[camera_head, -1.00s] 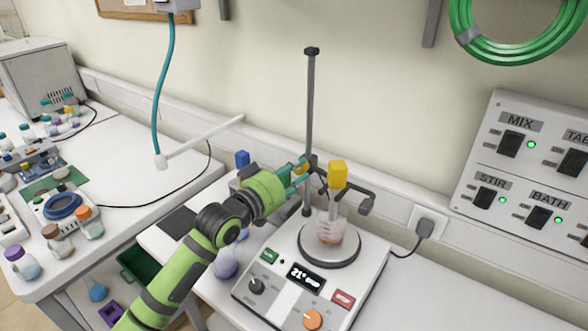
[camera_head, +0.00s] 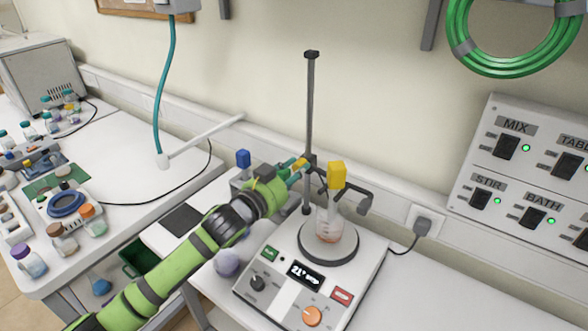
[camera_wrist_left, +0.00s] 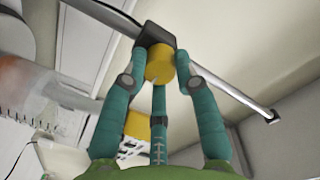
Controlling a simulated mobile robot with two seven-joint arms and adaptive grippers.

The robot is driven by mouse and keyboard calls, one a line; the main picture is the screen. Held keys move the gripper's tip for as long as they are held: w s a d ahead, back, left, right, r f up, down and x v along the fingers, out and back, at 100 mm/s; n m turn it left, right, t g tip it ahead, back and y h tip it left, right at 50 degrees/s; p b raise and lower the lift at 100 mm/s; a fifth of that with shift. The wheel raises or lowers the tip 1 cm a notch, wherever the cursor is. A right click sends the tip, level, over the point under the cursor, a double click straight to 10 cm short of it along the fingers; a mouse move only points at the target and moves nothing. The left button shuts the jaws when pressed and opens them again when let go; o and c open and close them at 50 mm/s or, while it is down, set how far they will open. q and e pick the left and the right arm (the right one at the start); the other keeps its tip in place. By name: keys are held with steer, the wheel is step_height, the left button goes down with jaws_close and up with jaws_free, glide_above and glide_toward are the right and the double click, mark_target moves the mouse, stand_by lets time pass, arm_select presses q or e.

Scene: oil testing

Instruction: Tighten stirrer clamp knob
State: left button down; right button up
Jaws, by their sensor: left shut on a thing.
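The stirrer clamp knob is a yellow cylinder (camera_wrist_left: 160,65) on a dark clamp block (camera_wrist_left: 155,36) in the left wrist view. My left gripper (camera_wrist_left: 160,72) has its teal fingers around the knob and is shut on it. In the head view the gripper (camera_head: 296,170) reaches from the left to the clamp on the upright stand rod (camera_head: 310,105); the fingers partly hide the knob there. A yellow block (camera_head: 337,174) sits above a glass vessel (camera_head: 329,222) with reddish liquid on the hotplate stirrer (camera_head: 312,278). My right gripper is not in view.
A blue-capped bottle (camera_head: 243,160) stands behind my left wrist. A wall panel (camera_head: 530,180) with switches is at the right. The bench right of the stirrer looks clear.

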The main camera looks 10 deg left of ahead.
arm_select(q)
steer(key=shift+r+m, duration=0.25)
steer(key=shift+m, duration=0.15)
steer(key=c, duration=1)
jaws_free()
steer(key=shift+o, duration=0.3)
steer(key=shift+d+f, duration=0.1)
steer(key=v, duration=1.2)
